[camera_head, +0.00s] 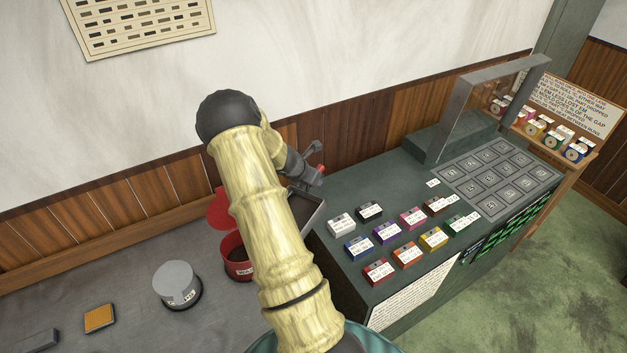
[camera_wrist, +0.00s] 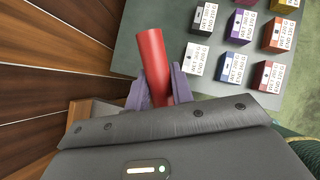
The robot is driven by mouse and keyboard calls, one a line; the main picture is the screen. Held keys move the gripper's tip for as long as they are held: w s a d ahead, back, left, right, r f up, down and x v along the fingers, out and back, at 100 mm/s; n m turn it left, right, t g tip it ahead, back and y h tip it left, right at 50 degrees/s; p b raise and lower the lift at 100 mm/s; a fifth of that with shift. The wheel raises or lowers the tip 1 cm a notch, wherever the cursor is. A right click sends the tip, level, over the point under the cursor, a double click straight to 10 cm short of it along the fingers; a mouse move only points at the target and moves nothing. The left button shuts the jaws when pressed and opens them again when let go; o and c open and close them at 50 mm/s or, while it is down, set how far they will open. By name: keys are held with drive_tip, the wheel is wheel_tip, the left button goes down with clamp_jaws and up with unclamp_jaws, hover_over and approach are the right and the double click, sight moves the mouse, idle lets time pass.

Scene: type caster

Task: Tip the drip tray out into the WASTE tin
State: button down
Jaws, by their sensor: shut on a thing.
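My gripper (camera_head: 315,173) is shut on a red handle (camera_wrist: 151,55), which sits between its two fingers (camera_wrist: 160,88) in the wrist view. The drip tray (camera_head: 312,214), dark inside with a grey rim, is just below the gripper at the counter's left end. My arm covers part of it, and I cannot tell its exact tilt or what it holds. My arm partly hides the tin's right side.
A grey lidded tin (camera_head: 177,284) and a yellow block (camera_head: 99,318) are on the grey surface at left. The green counter (camera_head: 350,222) carries several coloured boxes (camera_head: 387,233), a grid of square plates (camera_head: 492,176) and a framed clear screen (camera_head: 482,110). A wood-panelled wall runs behind.

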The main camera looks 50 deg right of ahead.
drive_tip(key=shift+w+r, duration=0.1)
idle(0.6)
drive_tip(key=shift+a+r, duration=0.1)
drive_tip(key=shift+r, duration=0.1)
drive_tip(key=shift+w+a+r+h, duration=0.2)
drive_tip(key=shift+a+r+h, duration=0.1)
drive_tip(key=shift+a, duration=0.15)
drive_tip(key=shift+w+a+r, duration=0.15)
drive_tip(key=shift+r, duration=0.25)
drive_tip(key=shift+w+a+r+n+g+h+p, duration=0.1)
drive_tip(key=shift+w+a+r+g+h+p, duration=0.1)
drive_tip(key=shift+w+a+r+h, duration=0.3)
drive_tip(key=shift+w+a+r+n+g+h+p, duration=0.1)
drive_tip(key=shift+w+a+r+g+h+p, duration=0.1)
drive_tip(key=shift+a+r, duration=0.45)
drive_tip(key=shift+w+a+r+n+g+h+p, duration=0.1)
drive_tip(key=shift+w+a+r+g+h, duration=0.15)
drive_tip(key=shift+a+r, duration=0.35)
idle(1.4)
drive_tip(key=shift+w+a+r+g+h+p, duration=0.2)
drive_tip(key=shift+w+a+r+h+p, duration=0.3)
drive_tip(key=shift+a+r, duration=0.2)
drive_tip(key=shift+w+a+r+g+h+p, duration=0.15)
drive_tip(key=shift+w+a+r+h+p, duration=0.15)
drive_tip(key=shift+a+r+h, duration=0.4)
idle(1.7)
